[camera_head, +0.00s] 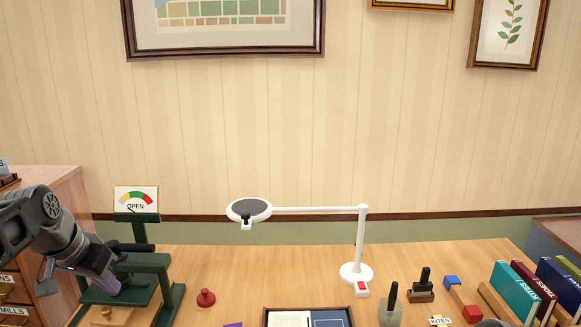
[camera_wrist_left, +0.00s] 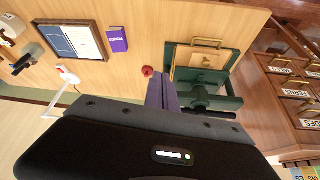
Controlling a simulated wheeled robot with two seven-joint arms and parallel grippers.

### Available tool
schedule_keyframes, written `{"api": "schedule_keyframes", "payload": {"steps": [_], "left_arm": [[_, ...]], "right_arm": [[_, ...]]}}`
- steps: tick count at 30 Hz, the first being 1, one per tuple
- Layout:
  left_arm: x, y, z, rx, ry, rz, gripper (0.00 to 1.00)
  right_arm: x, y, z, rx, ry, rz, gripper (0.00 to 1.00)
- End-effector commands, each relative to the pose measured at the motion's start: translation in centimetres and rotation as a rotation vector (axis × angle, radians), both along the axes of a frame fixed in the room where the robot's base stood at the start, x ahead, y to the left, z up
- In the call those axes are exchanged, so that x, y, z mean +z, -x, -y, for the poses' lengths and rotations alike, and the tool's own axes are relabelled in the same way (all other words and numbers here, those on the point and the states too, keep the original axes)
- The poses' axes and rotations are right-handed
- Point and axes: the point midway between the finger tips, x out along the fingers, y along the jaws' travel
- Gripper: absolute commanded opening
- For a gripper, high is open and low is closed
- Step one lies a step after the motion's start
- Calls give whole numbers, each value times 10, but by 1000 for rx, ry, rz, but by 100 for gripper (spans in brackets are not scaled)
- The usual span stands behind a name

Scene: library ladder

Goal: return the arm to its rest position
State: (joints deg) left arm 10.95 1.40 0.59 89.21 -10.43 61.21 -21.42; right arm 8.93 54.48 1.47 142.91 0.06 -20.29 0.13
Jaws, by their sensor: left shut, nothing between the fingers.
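My left arm comes in from the left, and its left gripper (camera_head: 106,284) overlaps the green press-like stand (camera_head: 147,262) in the head view. In the left wrist view the two purple fingers of the left gripper (camera_wrist_left: 162,76) are together, with nothing between them. The green stand (camera_wrist_left: 228,103) shows just right of the fingers there, with a brass handle and frame. I cannot tell whether the fingers touch it.
A white lamp (camera_head: 357,272), a framed tray (camera_head: 268,316), stamps (camera_head: 420,291) and books (camera_head: 513,286) are on the desk. Labelled drawers (camera_wrist_left: 290,88) are at left in the head view.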

Motion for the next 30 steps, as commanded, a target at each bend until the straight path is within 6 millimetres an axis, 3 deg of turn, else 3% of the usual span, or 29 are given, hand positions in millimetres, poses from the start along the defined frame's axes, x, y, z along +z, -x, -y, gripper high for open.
{"api": "schedule_keyframes", "payload": {"steps": [2, 11, 17, 23, 25, 30], "left_arm": [[-2, -1, 1, -1, 1, -2, 0], [-50, -16, 23, -7, 34, -27, 0], [-102, -25, 48, -11, 68, -57, 0], [-182, -26, 89, -5, 125, -105, 0], [-220, -19, 109, 0, 151, -131, 0], [-321, 21, 168, 32, 229, -211, 0]], "right_arm": [[0, 0, 0, 0, 0, -1, 44], [0, 0, 0, 0, 0, 1, 44], [0, 0, 0, 0, 0, 0, 44], [0, 0, 0, 0, 0, 0, 44], [0, 0, 0, 0, 0, 0, 44], [0, 0, 0, 0, 0, 0, 44]]}}
